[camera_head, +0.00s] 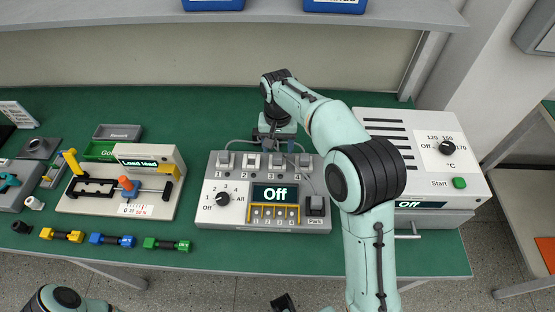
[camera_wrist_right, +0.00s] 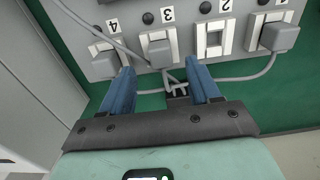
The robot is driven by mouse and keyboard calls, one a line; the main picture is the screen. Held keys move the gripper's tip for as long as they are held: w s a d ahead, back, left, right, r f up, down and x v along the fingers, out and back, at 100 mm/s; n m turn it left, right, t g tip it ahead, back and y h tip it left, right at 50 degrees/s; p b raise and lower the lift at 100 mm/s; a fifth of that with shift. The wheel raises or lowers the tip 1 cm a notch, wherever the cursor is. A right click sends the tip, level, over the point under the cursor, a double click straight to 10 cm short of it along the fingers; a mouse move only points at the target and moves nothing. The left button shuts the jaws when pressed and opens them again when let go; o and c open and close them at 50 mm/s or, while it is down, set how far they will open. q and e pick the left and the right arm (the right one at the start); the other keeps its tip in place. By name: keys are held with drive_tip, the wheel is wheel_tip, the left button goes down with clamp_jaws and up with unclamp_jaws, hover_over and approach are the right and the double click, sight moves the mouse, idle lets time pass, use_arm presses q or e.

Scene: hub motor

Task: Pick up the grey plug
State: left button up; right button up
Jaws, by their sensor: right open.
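Grey plugs sit in the sockets along the back of the grey switch panel (camera_head: 262,235). The wrist view shows a grey plug in socket 3 (camera_wrist_right: 160,52), one in socket 4 (camera_wrist_right: 104,62) and one in socket 1 (camera_wrist_right: 279,37). Socket 2 (camera_wrist_right: 212,40) shows an empty white frame. My right gripper (camera_head: 279,146) is open at the panel's back edge, its blue fingers (camera_wrist_right: 160,72) pointing at the socket 3 plug. The fingertips are to either side of that plug's cable end; contact cannot be told. My left gripper is not clearly visible.
Grey cables run behind the panel past a small dark clip (camera_wrist_right: 178,90). A heater box (camera_head: 425,155) stands to the right and a load tester (camera_head: 125,185) to the left. Coloured parts (camera_head: 110,240) lie along the front edge. A shelf (camera_head: 270,14) hangs above.

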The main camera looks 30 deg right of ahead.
sight(278, 155)
wheel_tip(278, 155, down, 4)
use_arm(q)
drive_tip(key=shift+s+f, duration=0.1)
drive_tip(key=shift+f, duration=0.2)
use_arm(e)
drive_tip(key=c, duration=1.1)
drive_tip(key=shift+c, duration=0.2)
drive_tip(key=shift+r, duration=0.1)
use_arm(q)
drive_tip(key=w+r+p, duration=0.1)
drive_tip(key=r+p, duration=0.1)
drive_tip(key=r, duration=0.1)
drive_tip(key=w+r+p, duration=0.1)
drive_tip(key=r+p, duration=0.1)
drive_tip(key=shift+w, duration=0.3)
use_arm(e)
wheel_tip(278, 155, up, 20)
